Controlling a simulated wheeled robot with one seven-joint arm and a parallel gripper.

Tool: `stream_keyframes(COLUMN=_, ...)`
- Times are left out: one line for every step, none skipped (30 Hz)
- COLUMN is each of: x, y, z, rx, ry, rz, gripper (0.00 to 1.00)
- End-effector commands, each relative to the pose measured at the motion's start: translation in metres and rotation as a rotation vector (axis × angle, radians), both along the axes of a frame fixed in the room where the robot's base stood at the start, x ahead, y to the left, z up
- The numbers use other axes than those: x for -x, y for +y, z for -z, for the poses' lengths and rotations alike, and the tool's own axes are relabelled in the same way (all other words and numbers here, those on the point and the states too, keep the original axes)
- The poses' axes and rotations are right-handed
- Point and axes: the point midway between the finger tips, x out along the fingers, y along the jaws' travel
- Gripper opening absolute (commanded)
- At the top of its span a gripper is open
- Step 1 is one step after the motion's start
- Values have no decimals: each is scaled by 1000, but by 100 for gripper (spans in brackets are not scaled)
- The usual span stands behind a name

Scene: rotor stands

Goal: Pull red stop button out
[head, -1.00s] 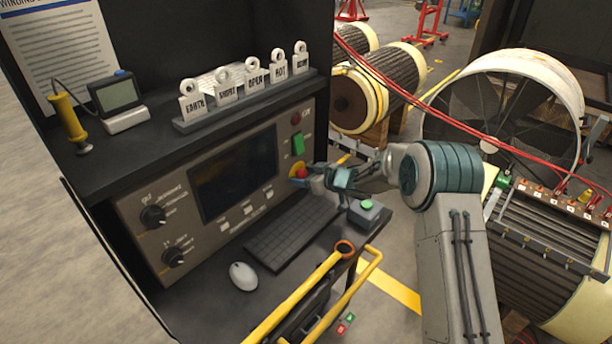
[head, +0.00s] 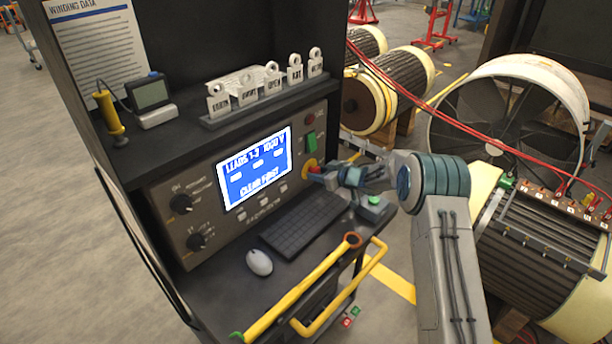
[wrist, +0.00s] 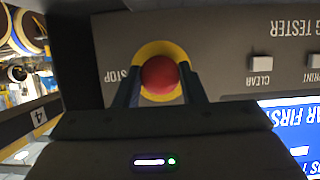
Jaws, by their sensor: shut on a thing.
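The red stop button (wrist: 160,75) sits on a yellow disc (wrist: 152,47) on the tester panel, beside the word STOP in the wrist view. My gripper (wrist: 160,90) has one finger on each side of the red button and is shut on it. In the head view my gripper (head: 318,173) reaches the panel from the right and hides most of the button; part of the yellow disc (head: 308,165) shows. The panel's screen (head: 254,168) is lit blue, reading "LEADS 1-3 1000 V" and "CLEAR FIRST".
A green switch (head: 310,141) is just above the button. A keyboard (head: 303,228), a mouse (head: 259,262) and a green-topped box (head: 373,206) are on the shelf below.

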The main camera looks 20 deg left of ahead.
Motion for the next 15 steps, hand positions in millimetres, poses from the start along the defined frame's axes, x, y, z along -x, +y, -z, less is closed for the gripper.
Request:
stream_keyframes(x=0, y=-1, z=0, rx=-1, ry=0, rz=-4, gripper=0)
stream_keyframes(x=0, y=-3, z=0, rx=-1, ry=1, rz=-3, gripper=0)
stream_keyframes(x=-1, y=-4, z=1, rx=-2, ry=1, rz=-1, gripper=0)
stream_keyframes(x=-1, y=-5, z=1, rx=-2, ry=0, rz=-1, gripper=0)
stream_keyframes(x=-1, y=-7, z=1, rx=-3, ry=1, rz=1, gripper=0)
stream_keyframes(x=-2, y=-8, z=1, rx=-3, ry=1, rz=3, gripper=0)
stream_keyframes(x=-2, y=-9, z=1, rx=-3, ry=2, rz=3, gripper=0)
stream_keyframes(x=-2, y=-10, z=1, rx=-3, ry=1, rz=4, gripper=0)
stream_keyframes(x=-3, y=-10, z=1, rx=-3, ry=2, rz=6, gripper=45)
stream_keyframes(x=-3, y=-11, z=1, rx=-3, ry=2, rz=6, gripper=53)
stream_keyframes(x=-3, y=-11, z=1, rx=-3, ry=2, rz=7, gripper=59)
stream_keyframes(x=-3, y=-12, z=1, rx=-3, ry=2, rz=8, gripper=59)
stream_keyframes(x=-3, y=-12, z=1, rx=-3, ry=2, rz=9, gripper=59)
stream_keyframes(x=-4, y=-12, z=1, rx=-3, ry=2, rz=9, gripper=59)
stream_keyframes(x=-4, y=-12, z=1, rx=-3, ry=2, rz=9, gripper=59)
